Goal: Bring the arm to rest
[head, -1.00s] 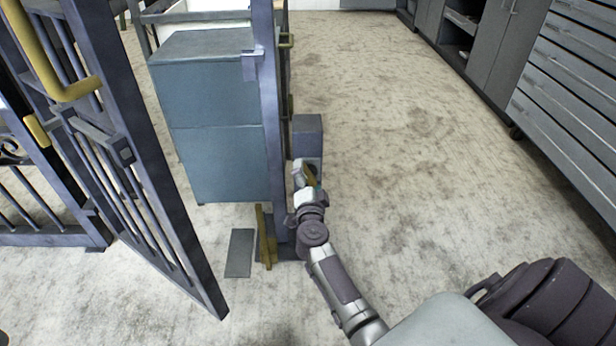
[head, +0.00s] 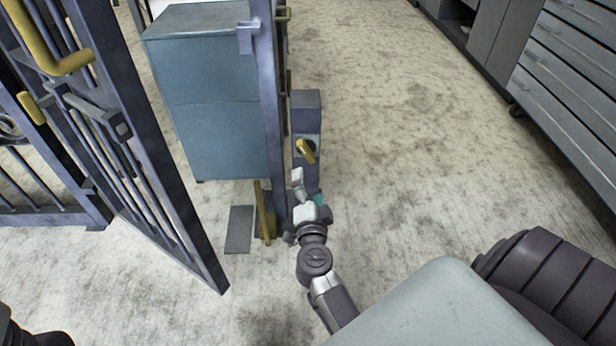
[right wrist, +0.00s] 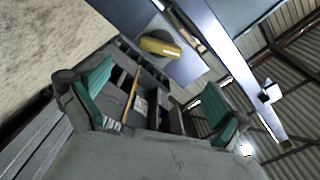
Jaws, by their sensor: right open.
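My right gripper (head: 308,190) is beside the gate post, just below a dark grey box (head: 307,115) with a yellow knob (head: 306,150). It is apart from the knob. In the right wrist view, its two green-padded fingers (right wrist: 155,105) stand wide apart with nothing between them. The yellow knob also shows there (right wrist: 160,47), beyond the fingers. The gate leaf (head: 150,170) with its yellow handle (head: 50,45) stands swung open at the left. My left gripper is not in view.
The gate post (head: 272,110) stands close to the left of my right gripper. A blue-grey cabinet (head: 215,120) is behind it. A yellow upright piece (head: 264,212) and a flat grey plate (head: 239,228) are at the post's foot. Grey drawers (head: 575,75) line the right. The floor between is clear.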

